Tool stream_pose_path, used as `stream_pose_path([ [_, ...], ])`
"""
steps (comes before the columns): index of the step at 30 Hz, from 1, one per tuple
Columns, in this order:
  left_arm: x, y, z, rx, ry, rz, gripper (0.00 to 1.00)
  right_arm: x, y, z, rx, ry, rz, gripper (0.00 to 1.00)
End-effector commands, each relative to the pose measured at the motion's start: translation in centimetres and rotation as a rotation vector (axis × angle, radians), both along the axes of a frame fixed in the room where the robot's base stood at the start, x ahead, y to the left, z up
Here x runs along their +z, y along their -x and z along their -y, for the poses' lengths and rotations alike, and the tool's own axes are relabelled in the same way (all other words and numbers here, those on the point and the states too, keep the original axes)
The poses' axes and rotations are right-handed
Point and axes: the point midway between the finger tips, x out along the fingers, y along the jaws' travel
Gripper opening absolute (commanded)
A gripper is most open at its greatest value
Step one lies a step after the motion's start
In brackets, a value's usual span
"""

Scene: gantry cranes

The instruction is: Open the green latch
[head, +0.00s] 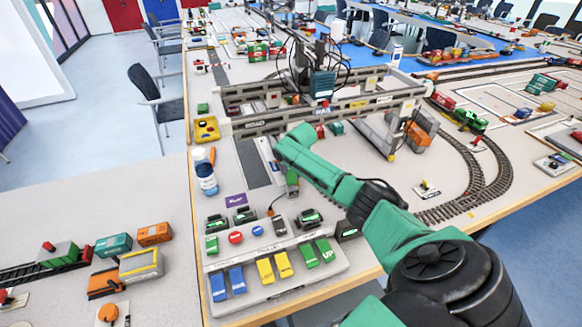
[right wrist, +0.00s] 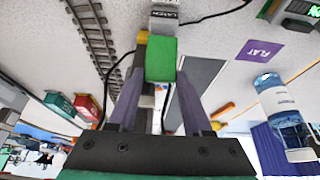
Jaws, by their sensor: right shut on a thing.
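The green latch (right wrist: 160,60) shows as a green block in the right wrist view, between the tips of my right gripper (right wrist: 153,95). The two fingers are shut on it, one on each side. A grey block labelled LATCH (right wrist: 165,14) is just beyond it, with a black cable beside it. In the head view my right gripper (head: 291,188) points down behind the button panel (head: 262,297), and my green arm reaches in from the lower right. The latch is hard to make out there. My left gripper is not in view.
The panel carries blue, yellow and green buttons. A white and blue bottle (head: 206,180) and a purple FLAT card (head: 235,200) are left of my gripper. The gantry crane (head: 330,115) stands behind it. Curved model track (head: 490,165) lies to the right.

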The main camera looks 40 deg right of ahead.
Motion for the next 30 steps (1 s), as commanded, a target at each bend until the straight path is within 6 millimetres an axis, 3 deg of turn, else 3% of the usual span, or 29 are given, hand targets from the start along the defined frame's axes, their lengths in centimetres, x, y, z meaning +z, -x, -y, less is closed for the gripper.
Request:
stream_pose_path([
  [1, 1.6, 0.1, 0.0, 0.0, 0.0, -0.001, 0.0, 0.6, 0.4, -0.1, 0.001, 0.007, 0.015, 0.0],
  [6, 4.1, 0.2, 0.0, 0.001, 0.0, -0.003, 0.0, 0.5, 1.2, -0.4, 0.002, 0.039, 0.109, 0.0],
  [19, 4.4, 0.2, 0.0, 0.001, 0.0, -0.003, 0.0, 0.1, 1.5, -0.6, 0.002, 0.059, 0.177, 0.0],
  [20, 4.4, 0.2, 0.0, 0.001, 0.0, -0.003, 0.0, 0.1, 1.5, -0.6, 0.002, 0.059, 0.176, 0.54],
  [22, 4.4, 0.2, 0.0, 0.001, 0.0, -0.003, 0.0, 0.1, 1.5, -0.6, 0.002, 0.059, 0.176, 0.8],
  [30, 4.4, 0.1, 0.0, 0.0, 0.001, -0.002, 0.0, 0.1, 1.5, -0.5, 0.002, 0.059, 0.176, 0.8],
])
